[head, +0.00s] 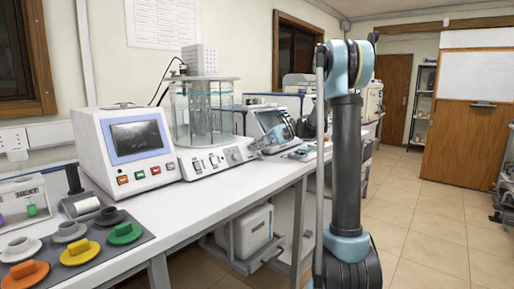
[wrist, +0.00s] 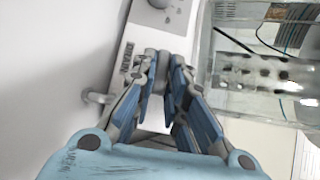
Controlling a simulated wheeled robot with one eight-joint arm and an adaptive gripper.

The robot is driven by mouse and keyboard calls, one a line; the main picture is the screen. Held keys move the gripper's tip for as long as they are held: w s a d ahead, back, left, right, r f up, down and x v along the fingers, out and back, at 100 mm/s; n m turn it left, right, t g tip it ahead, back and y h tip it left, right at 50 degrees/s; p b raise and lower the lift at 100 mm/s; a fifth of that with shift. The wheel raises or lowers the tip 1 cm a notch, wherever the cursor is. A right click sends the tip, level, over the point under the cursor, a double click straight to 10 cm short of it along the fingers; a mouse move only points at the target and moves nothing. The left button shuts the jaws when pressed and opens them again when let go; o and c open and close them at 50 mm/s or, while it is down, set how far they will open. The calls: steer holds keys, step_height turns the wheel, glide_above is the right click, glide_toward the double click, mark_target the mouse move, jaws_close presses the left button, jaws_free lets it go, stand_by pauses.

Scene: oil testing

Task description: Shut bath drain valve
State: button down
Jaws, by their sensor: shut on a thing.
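The bath is a clear glass vessel (head: 202,112) on a white base (head: 218,158) with knobs, standing on the bench in the head view. In the wrist view its glass wall (wrist: 262,55) fills the right side, beside a white panel marked DRAIN. The drain valve (wrist: 157,56) is a grey knob next to that lettering, mostly covered by the fingers. My gripper (wrist: 160,66) has its fingertips closed around the knob. The valve's exact turn angle is hidden. My gripper cannot be made out in the head view.
A short grey spout (wrist: 97,97) sticks out left of the fingers. In the head view, a white instrument with a screen (head: 137,140) stands left of the bath, and coloured knobs on a grey mat (head: 140,240) lie nearer. Another screened device (head: 272,127) is to the right.

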steer(key=shift+d+f, duration=0.1)
stand_by(0.3)
steer(key=c, duration=1.6)
jaws_free()
steer(key=v, duration=1.2)
steer(key=shift+f, duration=0.15)
